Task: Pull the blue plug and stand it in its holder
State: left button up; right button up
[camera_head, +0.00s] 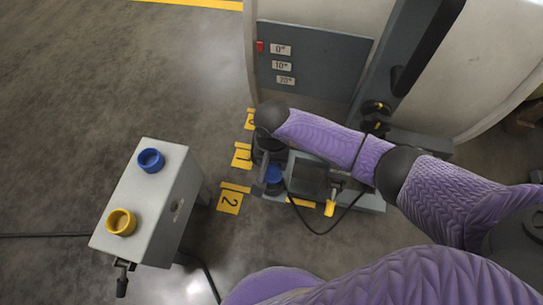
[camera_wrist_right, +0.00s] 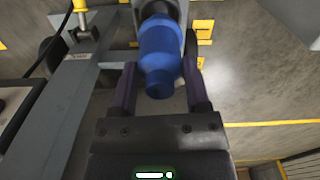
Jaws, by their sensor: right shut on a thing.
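A blue ring holder (camera_head: 151,160) is empty on top of a grey box (camera_head: 171,190). My left gripper is not in view.
A yellow ring holder (camera_head: 121,222) is on the same box. A yellow-tipped part (camera_head: 329,208) and a black cable (camera_head: 318,232) are by the stand. A panel with labels (camera_head: 312,65) stands behind. Floor between box and stand is clear, with yellow number marks (camera_head: 230,200).

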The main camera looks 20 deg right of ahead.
jog(key=shift+f, duration=0.1)
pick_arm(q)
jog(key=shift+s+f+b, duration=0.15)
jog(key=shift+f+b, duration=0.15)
pick_arm(e)
jog(key=shift+f, duration=0.35)
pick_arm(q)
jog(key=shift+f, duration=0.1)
pick_arm(e)
jog(key=shift+f, duration=0.15)
pick_arm(q)
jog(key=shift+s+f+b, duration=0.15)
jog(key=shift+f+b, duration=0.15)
jog(key=shift+b, duration=0.2)
pick_arm(e)
jog(key=shift+f, duration=0.45)
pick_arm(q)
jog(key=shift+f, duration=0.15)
pick_arm(e)
jog(key=shift+f, duration=0.2)
pick_arm(q)
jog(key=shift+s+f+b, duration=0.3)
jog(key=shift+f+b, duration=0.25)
jog(key=shift+b, duration=0.25)
pick_arm(e)
jog(key=shift+f, duration=0.9)
jog(key=shift+f, duration=0.15)
